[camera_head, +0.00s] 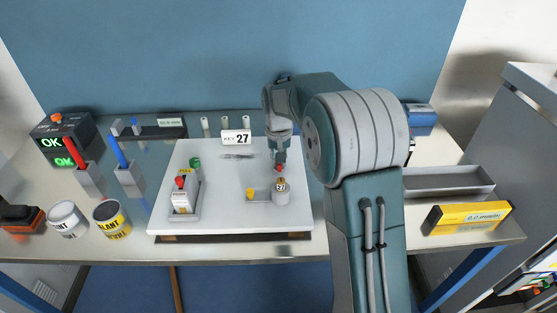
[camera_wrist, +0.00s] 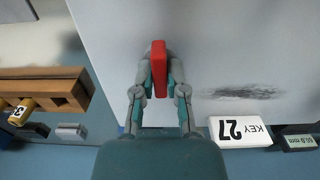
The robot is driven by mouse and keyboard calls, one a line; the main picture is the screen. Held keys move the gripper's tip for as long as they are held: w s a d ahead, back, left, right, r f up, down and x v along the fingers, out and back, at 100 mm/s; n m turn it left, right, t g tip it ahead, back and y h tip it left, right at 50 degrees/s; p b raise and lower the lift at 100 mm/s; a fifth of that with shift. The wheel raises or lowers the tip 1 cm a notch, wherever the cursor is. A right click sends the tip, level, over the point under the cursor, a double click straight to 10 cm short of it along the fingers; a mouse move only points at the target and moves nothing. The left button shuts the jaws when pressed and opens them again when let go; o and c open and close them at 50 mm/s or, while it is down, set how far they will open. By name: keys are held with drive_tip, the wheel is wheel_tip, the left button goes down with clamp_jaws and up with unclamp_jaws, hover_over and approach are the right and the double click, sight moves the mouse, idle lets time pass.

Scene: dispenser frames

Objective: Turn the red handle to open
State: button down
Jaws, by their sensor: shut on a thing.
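The red handle (camera_wrist: 159,68) is a flat upright red block in the wrist view. My gripper (camera_wrist: 158,75) has one finger on each side of it and is shut on it. In the head view only a small red part (camera_head: 279,168) shows just under my gripper (camera_head: 280,158), above the white board (camera_head: 225,175). What the handle is fixed to is hidden in the wrist view. A grey cylinder (camera_head: 281,197) marked 27 stands on the board just in front of it.
Two cans (camera_head: 110,220) are at the left. A grey tray (camera_head: 448,181) and yellow box (camera_head: 467,217) are at the right.

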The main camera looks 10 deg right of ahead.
drive_tip(key=shift+f+m, duration=0.1)
drive_tip(key=shift+m, duration=0.3)
drive_tip(key=c, duration=0.7)
unclamp_jaws()
drive_tip(key=shift+a, duration=0.1)
wheel_tip(320, 180, up, 12)
